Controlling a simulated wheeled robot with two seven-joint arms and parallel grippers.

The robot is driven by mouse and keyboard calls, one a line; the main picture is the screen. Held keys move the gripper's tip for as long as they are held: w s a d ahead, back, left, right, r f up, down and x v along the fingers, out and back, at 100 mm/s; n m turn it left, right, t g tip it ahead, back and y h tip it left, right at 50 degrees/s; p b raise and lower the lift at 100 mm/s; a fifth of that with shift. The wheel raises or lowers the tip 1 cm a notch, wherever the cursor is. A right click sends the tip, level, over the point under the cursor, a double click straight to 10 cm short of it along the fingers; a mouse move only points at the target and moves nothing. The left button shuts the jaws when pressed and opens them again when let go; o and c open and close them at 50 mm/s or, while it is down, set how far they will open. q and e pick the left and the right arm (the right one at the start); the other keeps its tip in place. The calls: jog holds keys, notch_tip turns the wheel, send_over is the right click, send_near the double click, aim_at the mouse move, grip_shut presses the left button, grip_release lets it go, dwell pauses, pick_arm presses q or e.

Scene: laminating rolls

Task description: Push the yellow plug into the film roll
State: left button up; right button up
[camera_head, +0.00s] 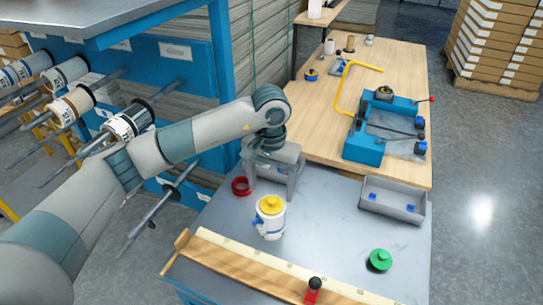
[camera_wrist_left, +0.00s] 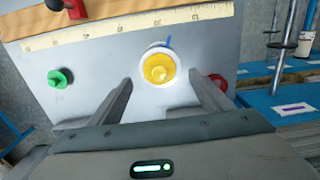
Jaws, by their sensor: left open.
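The white film roll (camera_head: 270,228) stands upright on the grey table top (camera_head: 330,225). The yellow plug (camera_head: 270,205) sits at its top end, with its knob facing up; how deep it sits I cannot tell. In the left wrist view the yellow plug (camera_wrist_left: 158,67) is ringed by the pale rim of the roll. My left gripper (camera_head: 272,190) is open and empty, just behind the roll in the head view. In the left wrist view its two fingers (camera_wrist_left: 162,80) are spread either side of the plug, apart from it. My right gripper is not in view.
A red ring (camera_head: 241,186) lies left of my gripper. A green plug (camera_head: 379,260) lies at the right. A ruler strip (camera_head: 255,256) and a small red-and-black item (camera_head: 313,290) lie in front. A grey tray (camera_head: 392,200) stands behind right. The table between roll and green plug is clear.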

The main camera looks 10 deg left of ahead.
pick_arm(q)
notch_tip(320, 180, up, 12)
jog(key=b, duration=0.4)
jog(key=shift+d+r, duration=0.15)
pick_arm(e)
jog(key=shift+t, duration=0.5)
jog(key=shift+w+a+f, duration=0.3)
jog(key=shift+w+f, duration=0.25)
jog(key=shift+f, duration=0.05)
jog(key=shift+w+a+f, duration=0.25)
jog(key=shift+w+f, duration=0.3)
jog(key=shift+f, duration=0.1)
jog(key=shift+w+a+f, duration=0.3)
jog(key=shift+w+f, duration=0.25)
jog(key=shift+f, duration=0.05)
